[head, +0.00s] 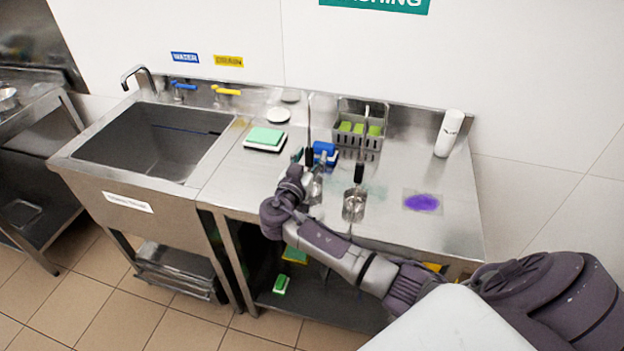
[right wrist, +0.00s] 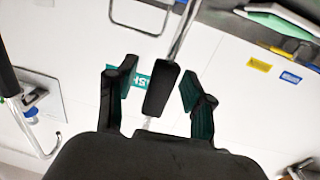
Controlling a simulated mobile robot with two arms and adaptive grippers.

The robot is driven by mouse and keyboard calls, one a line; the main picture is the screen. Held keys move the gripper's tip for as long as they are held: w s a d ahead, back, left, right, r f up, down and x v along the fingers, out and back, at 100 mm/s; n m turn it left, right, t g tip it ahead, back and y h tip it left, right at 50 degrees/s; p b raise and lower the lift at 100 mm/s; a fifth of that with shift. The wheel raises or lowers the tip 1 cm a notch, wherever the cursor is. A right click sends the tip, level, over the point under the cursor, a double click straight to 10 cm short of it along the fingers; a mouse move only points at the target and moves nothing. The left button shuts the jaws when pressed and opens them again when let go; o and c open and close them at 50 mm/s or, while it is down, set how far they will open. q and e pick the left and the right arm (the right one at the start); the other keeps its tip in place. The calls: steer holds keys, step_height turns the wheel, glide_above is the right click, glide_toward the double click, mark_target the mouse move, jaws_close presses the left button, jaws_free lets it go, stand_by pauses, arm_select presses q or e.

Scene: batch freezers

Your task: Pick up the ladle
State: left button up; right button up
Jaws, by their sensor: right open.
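A ladle-like utensil with a black handle (head: 309,156) and a thin metal shaft is at the middle of the steel counter, beside my right gripper (head: 302,164). In the right wrist view, my right gripper (right wrist: 157,90) is open, with a black handle (right wrist: 161,92) between its two fingers and a metal shaft running up from it. I cannot tell whether the fingers touch it. A second utensil with a black handle and metal cup (head: 354,203) stands to the right. My left gripper is not in view.
A metal rack with green items (head: 360,128) stands behind, near a blue object (head: 325,150). A white bottle (head: 448,134) and purple patch (head: 422,203) are at the right.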

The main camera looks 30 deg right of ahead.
jaws_close()
stand_by(0.5)
